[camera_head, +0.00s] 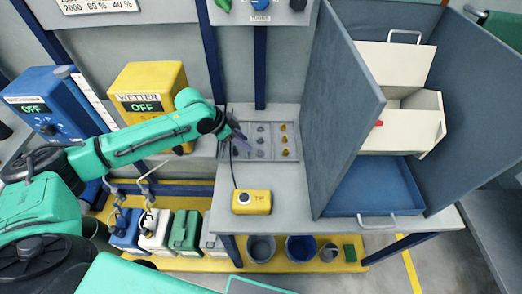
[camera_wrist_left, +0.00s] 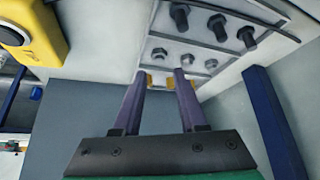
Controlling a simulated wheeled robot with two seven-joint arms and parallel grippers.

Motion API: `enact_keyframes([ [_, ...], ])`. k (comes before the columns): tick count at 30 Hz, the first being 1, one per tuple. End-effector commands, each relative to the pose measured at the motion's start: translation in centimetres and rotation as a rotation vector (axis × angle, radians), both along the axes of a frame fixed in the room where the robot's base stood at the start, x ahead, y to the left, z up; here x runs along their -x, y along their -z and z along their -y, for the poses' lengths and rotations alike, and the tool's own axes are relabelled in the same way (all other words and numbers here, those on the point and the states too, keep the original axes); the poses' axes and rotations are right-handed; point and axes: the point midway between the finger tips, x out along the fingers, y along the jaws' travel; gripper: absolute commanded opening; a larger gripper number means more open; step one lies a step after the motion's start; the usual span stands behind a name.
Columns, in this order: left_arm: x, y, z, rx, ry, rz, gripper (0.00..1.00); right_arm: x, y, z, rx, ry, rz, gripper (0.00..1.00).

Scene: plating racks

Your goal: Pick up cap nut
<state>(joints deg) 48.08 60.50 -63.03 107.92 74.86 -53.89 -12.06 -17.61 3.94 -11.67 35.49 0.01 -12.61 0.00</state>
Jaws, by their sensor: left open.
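A grey tray (camera_head: 272,154) on the bench holds rows of small parts. Grey nut-like parts (camera_head: 261,140) form its middle column and brass-coloured parts (camera_head: 284,140) its right column. Which kind is the cap nut is too small to tell. My left gripper (camera_head: 240,142) is over the tray's left side, its purple fingers apart and empty. In the left wrist view the open fingers (camera_wrist_left: 160,80) point at the tray (camera_wrist_left: 228,63). Brass parts (camera_wrist_left: 145,78) show partly behind the fingertips, with grey nuts (camera_wrist_left: 186,60) and dark bolts (camera_wrist_left: 217,25) beyond. My right gripper is out of view.
A yellow box (camera_head: 252,202) with a cable stands at the bench's front left. A tall grey partition (camera_head: 345,110) rises right of the tray, beside a blue tray (camera_head: 375,190). Yellow and blue units (camera_head: 150,85) stand at left. Buckets (camera_head: 300,248) are below.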

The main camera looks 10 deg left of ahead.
Motion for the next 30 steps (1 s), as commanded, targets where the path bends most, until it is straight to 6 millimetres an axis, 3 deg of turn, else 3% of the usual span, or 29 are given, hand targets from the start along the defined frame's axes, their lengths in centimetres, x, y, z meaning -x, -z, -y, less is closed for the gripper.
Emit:
enact_keyframes([
  [12, -2.0, 5.6, 3.0, 0.001, 0.002, 0.002, 0.42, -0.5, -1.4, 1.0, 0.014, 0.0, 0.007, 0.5],
  [19, -2.1, 6.1, 3.1, 0.0, 0.001, 0.002, 0.42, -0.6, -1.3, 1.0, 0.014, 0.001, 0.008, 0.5],
  [20, -2.1, 6.1, 3.1, 0.0, 0.001, 0.002, 0.34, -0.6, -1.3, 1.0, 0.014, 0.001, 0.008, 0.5],
  [22, -2.1, 6.1, 3.1, 0.0, 0.0, 0.002, 0.07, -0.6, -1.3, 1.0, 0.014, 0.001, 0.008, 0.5],
  [23, -2.1, 6.1, 3.1, 0.0, 0.001, 0.001, 0.0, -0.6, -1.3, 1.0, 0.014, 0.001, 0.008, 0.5],
  [30, -2.1, 6.0, 3.1, 0.0, 0.0, 0.002, 0.0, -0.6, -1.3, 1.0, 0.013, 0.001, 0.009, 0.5],
])
